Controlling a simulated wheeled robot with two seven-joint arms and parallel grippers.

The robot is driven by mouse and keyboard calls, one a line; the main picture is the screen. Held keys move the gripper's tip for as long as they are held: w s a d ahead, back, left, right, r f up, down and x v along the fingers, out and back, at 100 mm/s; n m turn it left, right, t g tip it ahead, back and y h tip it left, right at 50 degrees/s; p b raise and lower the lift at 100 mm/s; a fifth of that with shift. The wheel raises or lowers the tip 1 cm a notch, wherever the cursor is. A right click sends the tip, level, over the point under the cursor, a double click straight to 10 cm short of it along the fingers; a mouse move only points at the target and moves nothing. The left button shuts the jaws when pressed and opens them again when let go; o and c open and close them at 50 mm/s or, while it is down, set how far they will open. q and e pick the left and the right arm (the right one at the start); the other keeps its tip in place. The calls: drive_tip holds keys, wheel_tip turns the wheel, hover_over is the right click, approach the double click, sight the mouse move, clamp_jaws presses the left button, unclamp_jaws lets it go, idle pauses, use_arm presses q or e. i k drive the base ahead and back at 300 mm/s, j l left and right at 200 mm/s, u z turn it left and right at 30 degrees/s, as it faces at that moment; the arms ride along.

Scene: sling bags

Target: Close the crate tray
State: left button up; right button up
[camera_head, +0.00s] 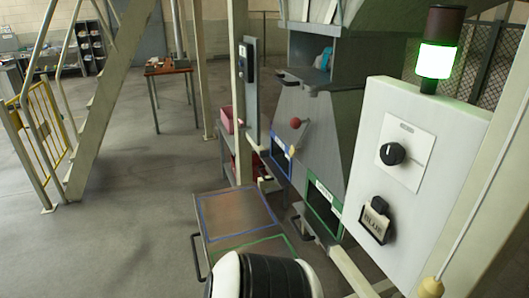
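The crate tray (236,213) is a flat metal surface low at the bottom centre, in front of the grey machine. It has a blue outlined square and, nearer me, a green outlined one. It sticks out to the left from beneath the machine, and a black handle (195,257) is on its left side. No crate stands on the part that shows. A black and white link of my own arm covers the tray's near part. Neither of my grippers is in view.
The grey machine (306,118) has a lever with a red ball (295,123) and blue- and green-framed openings. A control box (412,165) with a knob and a lit green lamp (435,60) stands at right. Red crates (228,121) sit behind a post.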

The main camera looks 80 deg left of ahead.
sight(240, 219)
drive_tip(key=u, duration=2.2)
drive_tip(key=j+u, duration=0.4)
drive_tip(key=i+j+u, duration=0.15)
drive_tip(key=j+u, duration=0.25)
